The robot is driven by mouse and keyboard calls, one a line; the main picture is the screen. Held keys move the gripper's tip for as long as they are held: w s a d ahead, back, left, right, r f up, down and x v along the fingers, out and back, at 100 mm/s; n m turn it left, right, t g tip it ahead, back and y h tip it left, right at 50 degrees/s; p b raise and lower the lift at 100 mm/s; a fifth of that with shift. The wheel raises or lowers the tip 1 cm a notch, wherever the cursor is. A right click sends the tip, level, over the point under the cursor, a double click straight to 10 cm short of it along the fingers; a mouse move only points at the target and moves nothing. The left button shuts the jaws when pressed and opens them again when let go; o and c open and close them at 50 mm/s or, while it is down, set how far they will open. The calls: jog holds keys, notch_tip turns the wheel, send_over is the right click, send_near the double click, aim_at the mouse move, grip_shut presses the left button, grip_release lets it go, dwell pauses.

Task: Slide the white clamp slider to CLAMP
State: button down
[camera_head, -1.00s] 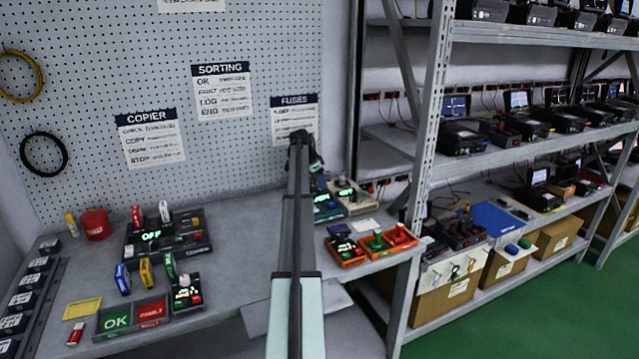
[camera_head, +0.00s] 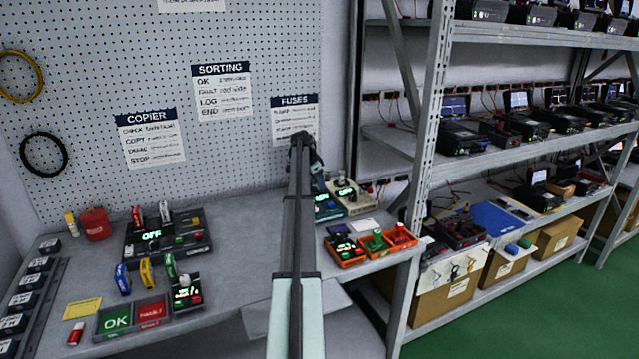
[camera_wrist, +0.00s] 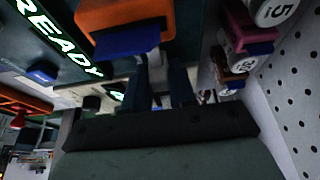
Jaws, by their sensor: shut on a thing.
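In the wrist view, my gripper (camera_wrist: 163,86) has its two dark fingers close together around a small pale piece (camera_wrist: 157,68), which looks like the white clamp slider. The fingers hide most of it, and I cannot read a CLAMP mark or tell its place along its travel. A dark teal panel with a lit READY display (camera_wrist: 62,45) is beside it. In the head view, the teal device (camera_head: 327,207) stands at the bench's right part, partly behind my arm. My fingertips are hidden there.
An orange block with a blue part (camera_wrist: 128,25) sits close to my fingers in the wrist view. Orange trays (camera_head: 346,255) stand at the bench's front right. A metal shelf post (camera_head: 425,160) rises right of them.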

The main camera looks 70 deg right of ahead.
jog(key=shift+w+a, duration=1.4)
jog(key=c, duration=1)
grip_release()
jog(key=v, duration=1.4)
jog(key=shift+f, duration=0.1)
